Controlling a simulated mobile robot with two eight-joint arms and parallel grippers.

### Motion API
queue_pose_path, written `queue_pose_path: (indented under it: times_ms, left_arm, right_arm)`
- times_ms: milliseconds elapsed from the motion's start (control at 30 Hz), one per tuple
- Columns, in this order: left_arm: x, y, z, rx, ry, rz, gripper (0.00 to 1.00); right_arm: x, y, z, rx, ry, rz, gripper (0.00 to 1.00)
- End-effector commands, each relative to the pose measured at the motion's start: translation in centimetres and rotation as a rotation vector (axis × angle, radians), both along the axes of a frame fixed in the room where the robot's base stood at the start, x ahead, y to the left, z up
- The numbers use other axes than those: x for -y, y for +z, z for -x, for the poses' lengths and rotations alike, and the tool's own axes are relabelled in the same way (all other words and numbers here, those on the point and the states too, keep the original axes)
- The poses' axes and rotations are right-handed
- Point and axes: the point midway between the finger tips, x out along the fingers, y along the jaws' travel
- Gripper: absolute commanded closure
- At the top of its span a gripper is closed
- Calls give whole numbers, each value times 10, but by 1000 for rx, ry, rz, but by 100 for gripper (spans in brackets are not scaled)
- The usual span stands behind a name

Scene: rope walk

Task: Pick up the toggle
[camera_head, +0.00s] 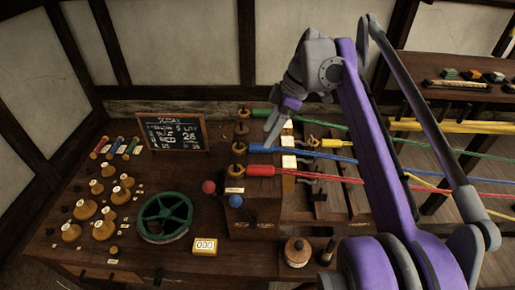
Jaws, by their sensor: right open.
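My right gripper (284,120) is open and empty. It hangs from my purple and grey arm above the wooden block with the coloured strand ends. No toggle can be told for certain. A small dark upright piece (328,250) stands at the front right of the bench beside a round wooden pot (297,250). Short red, blue and green rolls (117,148) lie at the back left. The gripper is apart from all of these. My left gripper is not in view.
Green, blue and red strands (325,179) run right from the block. A back shelf (445,94) holds small items.

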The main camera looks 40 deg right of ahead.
Motion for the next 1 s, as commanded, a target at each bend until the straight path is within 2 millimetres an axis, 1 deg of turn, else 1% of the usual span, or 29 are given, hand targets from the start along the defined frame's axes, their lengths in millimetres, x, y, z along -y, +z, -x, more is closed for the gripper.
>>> queue_pose_path:
  times_ms: [200, 300, 400, 567, 600, 767, 900, 967, 1000]
  left_arm:
    - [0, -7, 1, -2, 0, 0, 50]
    - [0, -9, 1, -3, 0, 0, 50]
    - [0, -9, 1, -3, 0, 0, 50]
    - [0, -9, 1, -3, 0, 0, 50]
    - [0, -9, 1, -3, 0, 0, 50]
    - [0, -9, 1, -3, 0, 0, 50]
    - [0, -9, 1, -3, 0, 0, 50]
    - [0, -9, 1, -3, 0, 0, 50]
    - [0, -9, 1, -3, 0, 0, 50]
  right_arm:
    - [-13, -30, -12, -1, 1, 0, 33]
    - [-16, -39, -14, -1, 1, 0, 33]
    - [-17, -43, -15, -1, 0, 1, 33]
    - [-17, -42, -15, -1, 0, 1, 33]
    - [-17, -42, -15, -1, 0, 1, 35]
    - [-17, -42, -15, -1, 0, 1, 63]
    - [-17, -42, -15, 0, -1, 0, 89]
    - [-17, -42, -15, 0, -1, 0, 99]
    - [-17, -42, -15, 0, -1, 0, 100]
